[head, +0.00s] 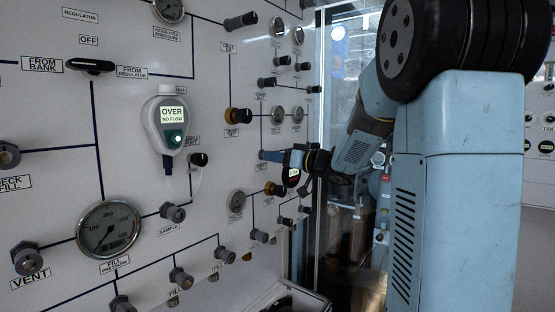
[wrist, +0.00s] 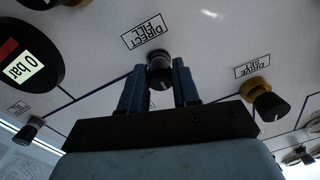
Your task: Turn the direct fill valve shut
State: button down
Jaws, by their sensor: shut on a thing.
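The direct fill valve is a black knob (wrist: 159,68) under a label reading DIRECT FILL (wrist: 145,32), which appears upside down in the wrist view. My gripper (wrist: 157,82) has one blue finger on each side of the knob and is shut on it. In the head view my gripper (head: 272,156) reaches the far part of the panel, and its blue fingers hide the knob there. I cannot tell the knob's turn position.
A brass-based knob (wrist: 265,95) sits close to the right of my gripper in the wrist view. A round gauge reading 0 bar (wrist: 22,62) is on the left. In the head view, a white handheld meter (head: 171,125) reads OVER, NO FLOW. Several other knobs crowd the panel.

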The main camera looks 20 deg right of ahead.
jog(key=shift+d+f, duration=0.2)
jog(key=shift+f, duration=0.05)
jog(key=c, duration=1.1)
grip_release()
jog(key=shift+w, duration=0.1)
jog(key=shift+c, duration=0.2)
jog(key=o, duration=0.3)
jog(key=shift+a+r, duration=0.1)
jog(key=v, duration=1.3)
jog(key=shift+s, duration=0.35)
